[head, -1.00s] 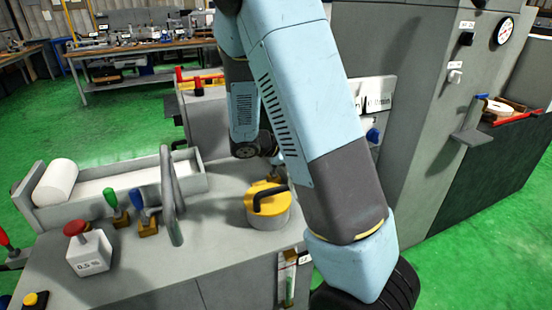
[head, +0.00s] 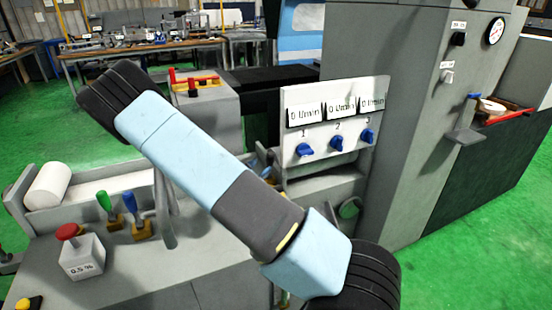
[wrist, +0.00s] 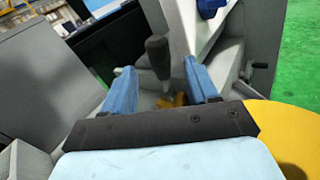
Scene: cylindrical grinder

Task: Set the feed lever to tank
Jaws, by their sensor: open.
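In the wrist view, a lever with a dark grip (wrist: 158,58) stands between and beyond the two blue fingers of my gripper (wrist: 160,68). A yellow piece (wrist: 178,100) shows at the lever's foot. The fingers are apart, with a gap to the grip on both sides; I cannot tell how far beyond them it is. No tank label is readable. In the head view my arm hides most of the gripper and this lever.
In the head view, a flow panel (head: 296,152) with blue knobs (head: 336,143) stands behind my arm. Green (head: 104,202) and blue (head: 130,203) handles and a 0.5 % block (head: 82,258) are at left. A yellow lid (wrist: 285,125) is near in the wrist view.

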